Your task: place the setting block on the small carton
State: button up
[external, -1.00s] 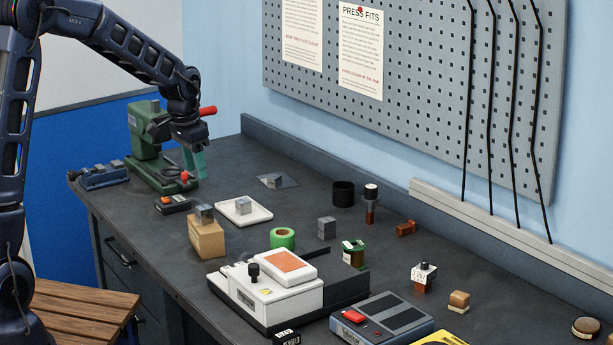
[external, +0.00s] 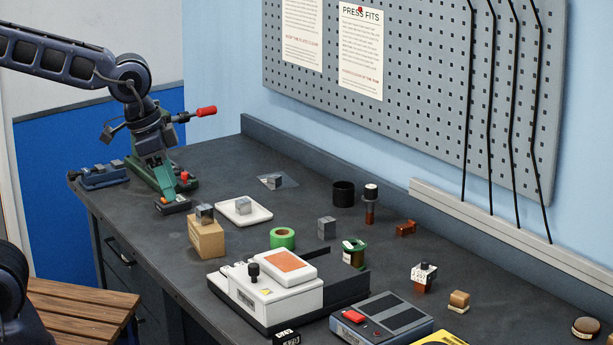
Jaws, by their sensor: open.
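The small carton (external: 207,240) is a tan box standing at the left middle of the bench. A grey metal block (external: 205,213) sits on its top. Similar grey blocks are a block on the white tray (external: 243,205), a block on a thin plate (external: 274,181) further back, and a block standing on bare bench (external: 326,228). I cannot tell by looks which one is the setting block. My gripper (external: 168,193) has green fingers, is open and points down, left of and behind the carton, apart from all the blocks. Nothing shows between its fingers.
The green press (external: 189,184) stands behind my gripper, partly hidden. A small dark device (external: 174,208) lies just below my fingers. Green tape (external: 283,237) and a white machine (external: 275,295) lie right of the carton. The bench between carton, tray and tape is partly clear.

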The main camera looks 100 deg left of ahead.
jog(key=s+d+m, duration=0.1)
jog(key=s+d, duration=0.4)
jog(key=d, duration=0.3)
jog(key=s+d+m+t+h, duration=0.1)
jog(key=s+d+m, duration=0.1)
jog(key=s+d, duration=0.3)
jog(key=d, duration=0.3)
jog(key=shift+s+f, duration=0.3)
jog(key=shift+s, duration=0.1)
